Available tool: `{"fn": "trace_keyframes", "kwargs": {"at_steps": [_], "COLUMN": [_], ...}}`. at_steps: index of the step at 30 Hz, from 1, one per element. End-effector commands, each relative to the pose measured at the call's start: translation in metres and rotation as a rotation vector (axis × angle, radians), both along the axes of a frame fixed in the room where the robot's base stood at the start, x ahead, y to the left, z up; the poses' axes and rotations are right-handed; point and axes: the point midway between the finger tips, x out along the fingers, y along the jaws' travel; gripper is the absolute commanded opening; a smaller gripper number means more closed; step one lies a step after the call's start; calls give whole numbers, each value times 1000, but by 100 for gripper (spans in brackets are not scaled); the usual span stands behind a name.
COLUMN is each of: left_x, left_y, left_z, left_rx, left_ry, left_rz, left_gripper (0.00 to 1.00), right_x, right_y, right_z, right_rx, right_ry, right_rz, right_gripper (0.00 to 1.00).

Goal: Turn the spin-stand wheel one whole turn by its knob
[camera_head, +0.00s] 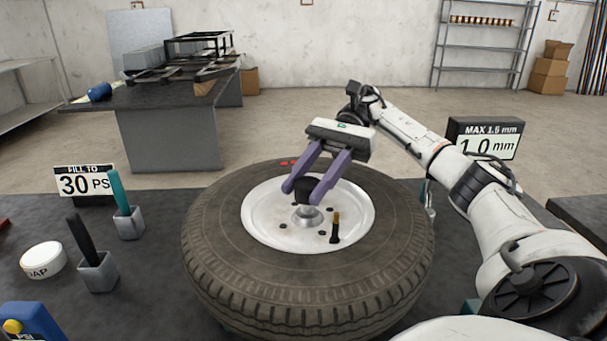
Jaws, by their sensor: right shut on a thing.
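The wheel (308,265) lies flat on the dark table, with a black tyre and a white rim (270,230) facing up. My right gripper (302,194) comes in from the right with purple fingers, over the middle of the rim. It is shut on a black knob (305,187) that stands above the silver hub (306,214). The fingers partly cover the knob. A short black stem with a yellowish tip (335,228) stands on the near right part of the rim, clear of the fingers. My left gripper is not in view.
On the left of the table (165,270) stand two grey holders with a teal tool (119,190) and a black tool (79,238), plus a white round tin (43,260). A 30 PSI sign (86,181) stands behind them. A 1.0 mm display (488,144) stands at the back right.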

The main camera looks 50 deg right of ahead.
Motion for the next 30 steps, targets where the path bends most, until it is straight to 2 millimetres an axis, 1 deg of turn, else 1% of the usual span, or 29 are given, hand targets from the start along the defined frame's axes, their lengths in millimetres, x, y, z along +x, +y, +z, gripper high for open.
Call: {"fn": "trace_keyframes", "kwargs": {"at_steps": [1, 7, 8, 9, 11, 19, 22, 26, 30], "left_x": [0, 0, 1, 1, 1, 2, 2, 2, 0], "left_y": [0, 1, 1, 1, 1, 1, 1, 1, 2], "left_z": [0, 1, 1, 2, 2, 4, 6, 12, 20], "left_rx": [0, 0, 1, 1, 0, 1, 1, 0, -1], "left_ry": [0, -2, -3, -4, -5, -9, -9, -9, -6], "left_rz": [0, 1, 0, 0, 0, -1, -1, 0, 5], "left_gripper": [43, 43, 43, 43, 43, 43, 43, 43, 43], "right_x": [1, 1, 1, 1, 1, 0, 1, 1, 1], "right_y": [1, 1, 1, 1, 1, 0, 0, 0, 0], "right_z": [3, 3, 3, 3, 3, 1, 7, 26, 56], "right_rx": [5, 5, 5, 5, 3, 1, 0, -2, -1], "right_ry": [-11, -11, -11, -11, -9, -3, -4, -7, -8], "right_rz": [0, -1, -1, -1, -1, -1, -1, -1, -2], "right_gripper": [0, 0, 38, 45, 55, 55, 55, 55, 55]}}
